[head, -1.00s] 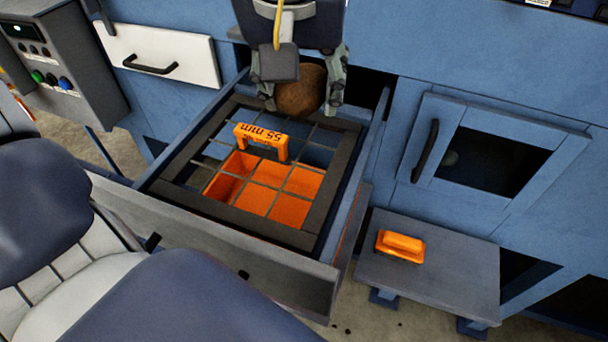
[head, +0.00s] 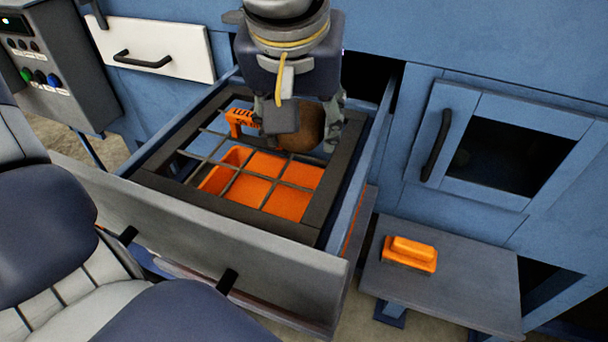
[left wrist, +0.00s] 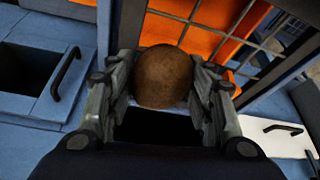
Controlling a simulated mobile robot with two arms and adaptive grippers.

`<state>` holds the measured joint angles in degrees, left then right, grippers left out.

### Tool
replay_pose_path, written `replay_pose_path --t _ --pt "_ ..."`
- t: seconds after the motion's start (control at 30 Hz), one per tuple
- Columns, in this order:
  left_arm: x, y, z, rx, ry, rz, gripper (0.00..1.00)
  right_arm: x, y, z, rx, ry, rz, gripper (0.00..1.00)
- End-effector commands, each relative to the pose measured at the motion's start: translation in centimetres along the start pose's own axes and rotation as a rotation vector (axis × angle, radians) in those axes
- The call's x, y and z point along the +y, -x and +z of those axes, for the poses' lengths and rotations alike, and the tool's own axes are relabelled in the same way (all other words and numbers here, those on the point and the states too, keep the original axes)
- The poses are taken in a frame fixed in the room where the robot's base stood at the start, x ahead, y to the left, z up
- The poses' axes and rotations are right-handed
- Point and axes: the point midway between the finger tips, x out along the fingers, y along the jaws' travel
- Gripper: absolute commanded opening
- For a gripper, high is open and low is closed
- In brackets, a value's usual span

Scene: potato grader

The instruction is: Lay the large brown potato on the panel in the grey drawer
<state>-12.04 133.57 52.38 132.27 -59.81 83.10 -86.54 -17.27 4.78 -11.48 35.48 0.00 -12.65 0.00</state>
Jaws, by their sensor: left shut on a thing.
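The large brown potato (head: 301,127) is held over the back right part of the grid panel in the open grey drawer (head: 230,240). The panel (head: 334,185) has a dark frame, a wire grid and an orange handle (head: 240,122) marked with lettering, now partly hidden by my gripper. My left gripper (head: 302,130) points down, shut on the potato. In the left wrist view the potato (left wrist: 164,77) sits between both fingers. Whether the potato touches the grid is hidden. My right gripper is not in view.
An orange bin (head: 265,170) shows under the grid. A grey step (head: 450,290) with an orange block (head: 409,253) stands right of the drawer. A white drawer (head: 155,50) is closed at the left, and a windowed door (head: 505,150) is at the right.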

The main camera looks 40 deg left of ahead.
Motion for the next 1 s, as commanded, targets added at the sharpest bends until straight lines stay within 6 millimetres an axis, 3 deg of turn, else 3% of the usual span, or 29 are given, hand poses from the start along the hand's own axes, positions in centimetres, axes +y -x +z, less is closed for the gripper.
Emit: replay_pose_path --t 0.37,1.0 --pt "0.0 -0.2 0.0 0.001 0.0 0.001 0.2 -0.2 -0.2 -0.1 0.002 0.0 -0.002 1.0" --pt "0.0 -3.3 0.8 0.001 0.001 0.0 0.2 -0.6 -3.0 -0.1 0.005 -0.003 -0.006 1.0"
